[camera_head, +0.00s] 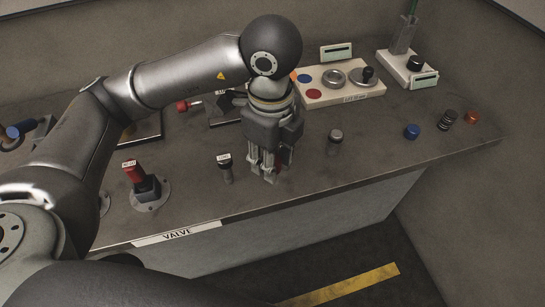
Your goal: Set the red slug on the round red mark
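The round red mark (313,93) lies bare on a pale fixture plate (350,98) at the back of the bench, beside a blue mark (305,78). My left gripper (264,174) points down, low over the bench near its front edge, in front and to the left of the plate. My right gripper is not in view.
An orange-red piece (471,118), a dark spring (448,120) and a blue slug (412,131) stand at right. A grey-topped knob (335,137), a small labelled post (225,167) and a red-handled valve (145,187) stand near the gripper. The right front of the bench is clear.

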